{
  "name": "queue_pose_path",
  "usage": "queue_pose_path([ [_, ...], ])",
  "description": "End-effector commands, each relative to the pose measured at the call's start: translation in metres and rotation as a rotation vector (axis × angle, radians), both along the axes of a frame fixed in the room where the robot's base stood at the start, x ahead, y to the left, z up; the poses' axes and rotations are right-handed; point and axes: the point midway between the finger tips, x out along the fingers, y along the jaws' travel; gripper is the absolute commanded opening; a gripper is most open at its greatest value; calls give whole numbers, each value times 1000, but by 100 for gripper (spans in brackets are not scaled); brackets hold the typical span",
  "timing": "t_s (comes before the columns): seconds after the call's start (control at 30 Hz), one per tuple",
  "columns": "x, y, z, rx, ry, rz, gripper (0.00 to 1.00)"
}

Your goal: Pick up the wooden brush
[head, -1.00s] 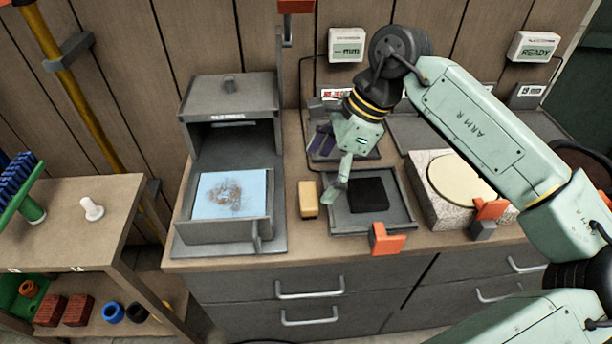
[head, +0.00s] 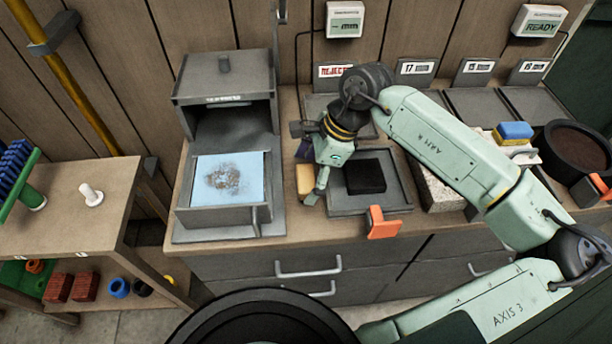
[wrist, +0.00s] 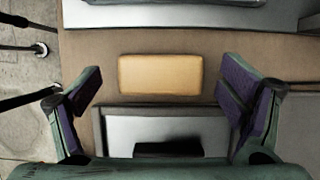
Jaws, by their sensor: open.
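The wooden brush (head: 304,178) is a small tan rectangular block lying on the worktop between the grey box on its left and a shallow grey tray on its right. In the wrist view the wooden brush (wrist: 160,74) lies crosswise, ahead of and between the fingers; no bristles show. My gripper (head: 308,173) is over the brush and partly covers it in the head view. In the wrist view my gripper (wrist: 160,88) is open and empty, its purple-padded fingers spread wider than the brush. Clear gaps show at both ends of the brush.
The grey box (head: 223,100) has an open drawer holding a stained light-blue sheet (head: 228,178). The grey tray (head: 395,206) holds a black block (head: 366,177) and has an orange-tipped handle (head: 381,223) in front. A blue-and-yellow sponge (head: 513,133) is farther right.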

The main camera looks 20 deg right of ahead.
Motion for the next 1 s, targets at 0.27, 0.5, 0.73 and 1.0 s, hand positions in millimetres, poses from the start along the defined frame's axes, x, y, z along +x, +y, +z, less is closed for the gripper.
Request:
queue_pose_path([
  [0.27, 2, 5, -12, 1, 0, 0, 90],
  [0.5, 1, 5, -12, 0, 0, 0, 80],
  [0.73, 1, 5, -12, 0, 0, 0, 65],
  [1.0, 1, 5, -11, 0, 0, 0, 47],
])
